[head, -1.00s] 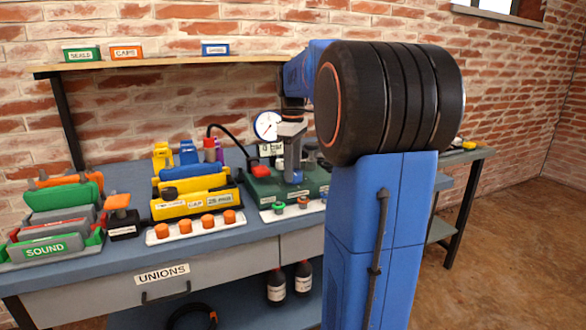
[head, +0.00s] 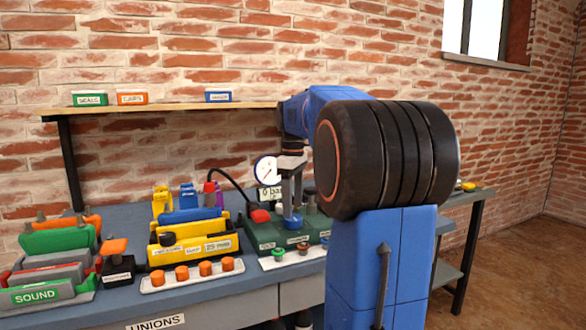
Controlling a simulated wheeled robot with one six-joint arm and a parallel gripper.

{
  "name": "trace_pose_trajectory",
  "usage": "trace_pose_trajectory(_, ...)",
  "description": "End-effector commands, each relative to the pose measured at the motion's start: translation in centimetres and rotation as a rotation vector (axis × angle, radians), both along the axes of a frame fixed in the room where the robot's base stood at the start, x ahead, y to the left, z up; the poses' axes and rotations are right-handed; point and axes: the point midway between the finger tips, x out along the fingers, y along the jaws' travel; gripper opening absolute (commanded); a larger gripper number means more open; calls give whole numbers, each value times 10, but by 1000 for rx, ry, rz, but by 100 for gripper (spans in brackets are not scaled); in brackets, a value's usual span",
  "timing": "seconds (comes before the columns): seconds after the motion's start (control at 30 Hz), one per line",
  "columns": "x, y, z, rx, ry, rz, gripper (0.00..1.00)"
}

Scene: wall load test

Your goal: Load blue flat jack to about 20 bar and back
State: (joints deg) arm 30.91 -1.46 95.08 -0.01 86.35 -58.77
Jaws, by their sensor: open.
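A yellow rack (head: 195,251) on the bench holds flat slabs, among them a blue one (head: 195,215) that looks like the blue flat jack. To its right stands a green pump unit (head: 268,236) with a red knob (head: 260,215), a round white gauge (head: 266,170) and a display (head: 269,194) that appears to read 0 bar. My gripper (head: 292,213) points down over the unit, its jaws open around or just above a blue knob (head: 292,223); I cannot tell whether they touch it. My arm hides the unit's right side.
A white tray with orange caps (head: 182,274) lies before the yellow rack. A rack marked SOUND (head: 38,296) and a black block with an orange top (head: 115,268) stand left. A shelf (head: 165,109) with small labelled boxes hangs above.

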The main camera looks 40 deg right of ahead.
Motion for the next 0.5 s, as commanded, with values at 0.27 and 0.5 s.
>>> trace_pose_trajectory(0.27, 0, 0, 58, -1, -2, 0, 63)
trace_pose_trajectory(0.5, 1, -1, 103, 0, -1, 0, 63)
